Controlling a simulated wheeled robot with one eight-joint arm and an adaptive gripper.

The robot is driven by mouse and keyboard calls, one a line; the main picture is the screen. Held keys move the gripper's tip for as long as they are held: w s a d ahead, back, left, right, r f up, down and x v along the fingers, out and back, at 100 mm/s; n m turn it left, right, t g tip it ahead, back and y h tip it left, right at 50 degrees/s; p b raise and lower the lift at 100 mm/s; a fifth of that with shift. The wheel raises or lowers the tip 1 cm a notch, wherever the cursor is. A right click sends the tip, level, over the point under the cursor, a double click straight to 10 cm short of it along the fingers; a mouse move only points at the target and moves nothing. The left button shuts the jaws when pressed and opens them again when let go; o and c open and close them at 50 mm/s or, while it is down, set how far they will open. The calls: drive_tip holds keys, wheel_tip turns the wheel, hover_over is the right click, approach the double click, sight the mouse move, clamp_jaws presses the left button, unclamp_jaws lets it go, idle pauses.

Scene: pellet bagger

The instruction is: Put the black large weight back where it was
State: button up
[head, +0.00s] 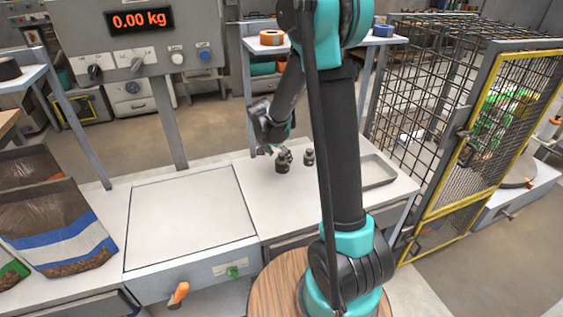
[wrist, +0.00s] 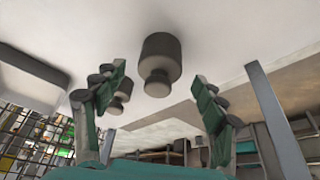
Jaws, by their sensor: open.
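The black large weight (head: 283,167) stands upright on the light bench top to the right of the scale plate (head: 190,215). In the wrist view the weight (wrist: 160,57) shows between and beyond my finger tips, its knob toward me. My gripper (head: 277,150) is just above and behind it in the head view. In the wrist view my gripper (wrist: 158,80) has its fingers spread wide, with nothing clasped. The scale display (head: 140,20) reads 0.00 kg, and its plate is bare.
A smaller weight (head: 308,157) stands close to the right of the large one; it also shows by the left finger in the wrist view (wrist: 123,93). A shallow grey tray (head: 378,183) lies further right. Bags (head: 55,225) stand left of the scale. A wire cage (head: 440,100) stands at right.

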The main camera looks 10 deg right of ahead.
drive_tip(key=v, duration=0.6)
drive_tip(key=s+d+f+n+y, duration=0.1)
drive_tip(key=s+d+n, duration=0.1)
drive_tip(key=s, duration=0.6)
drive_tip(key=s+d+f+n+y, duration=0.1)
drive_tip(key=s+n, duration=0.3)
drive_tip(key=s, duration=0.4)
drive_tip(key=s+d+f+n+t+y, duration=0.1)
drive_tip(key=s+d+n, duration=0.2)
drive_tip(key=s, duration=0.6)
drive_tip(key=shift+d, duration=0.55)
drive_tip(key=shift+s, duration=0.1)
